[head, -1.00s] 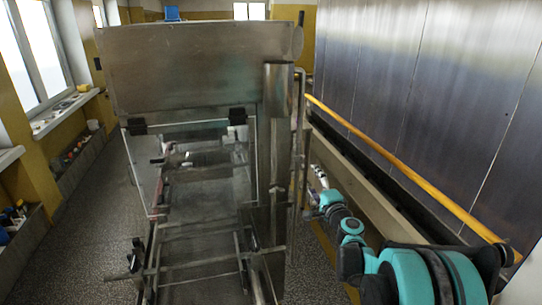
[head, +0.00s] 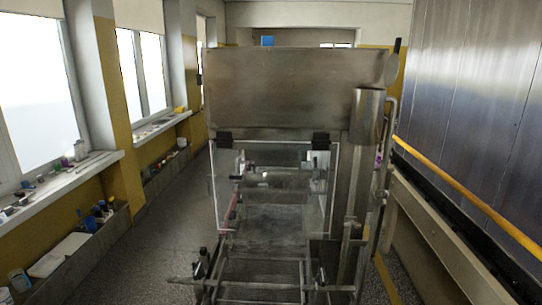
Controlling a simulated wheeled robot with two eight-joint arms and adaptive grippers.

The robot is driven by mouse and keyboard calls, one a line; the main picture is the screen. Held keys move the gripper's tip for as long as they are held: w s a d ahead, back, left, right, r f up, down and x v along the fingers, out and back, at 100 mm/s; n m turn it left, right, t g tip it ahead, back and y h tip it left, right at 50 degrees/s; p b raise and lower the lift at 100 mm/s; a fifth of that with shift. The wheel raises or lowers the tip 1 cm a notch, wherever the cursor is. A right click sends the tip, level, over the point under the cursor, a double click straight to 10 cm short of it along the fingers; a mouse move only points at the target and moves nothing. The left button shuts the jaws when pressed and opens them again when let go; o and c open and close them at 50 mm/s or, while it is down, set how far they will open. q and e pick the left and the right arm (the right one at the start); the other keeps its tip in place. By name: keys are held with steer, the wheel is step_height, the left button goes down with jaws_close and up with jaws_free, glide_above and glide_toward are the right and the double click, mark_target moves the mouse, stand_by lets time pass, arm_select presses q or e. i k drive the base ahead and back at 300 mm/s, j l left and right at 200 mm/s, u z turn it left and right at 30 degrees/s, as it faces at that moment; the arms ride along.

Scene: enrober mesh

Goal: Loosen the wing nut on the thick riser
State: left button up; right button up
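The steel enrober machine (head: 290,88) stands ahead in the head view, with a clear hinged cover and an open frame at its front. A thick vertical riser pipe (head: 366,120) runs down the right side of the machine. A thinner pipe (head: 390,130) stands just right of it. I cannot make out the wing nut on the riser at this size. Neither of my grippers shows in the head view, so I cannot see whether either touches the machine.
A yellow rail (head: 470,213) runs along the steel wall on the right. Window sills (head: 60,190) and a low ledge on the left hold several small items. Floor (head: 150,250) is clear left of the machine; a narrow gap lies to its right.

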mark_target(351, 222)
steer(key=i+j, duration=0.15)
steer(key=j, duration=0.2)
steer(key=i+j, duration=0.2)
steer(key=j, duration=0.15)
steer(key=i+j+u, duration=0.1)
steer(key=j, duration=0.25)
steer(key=i, duration=0.05)
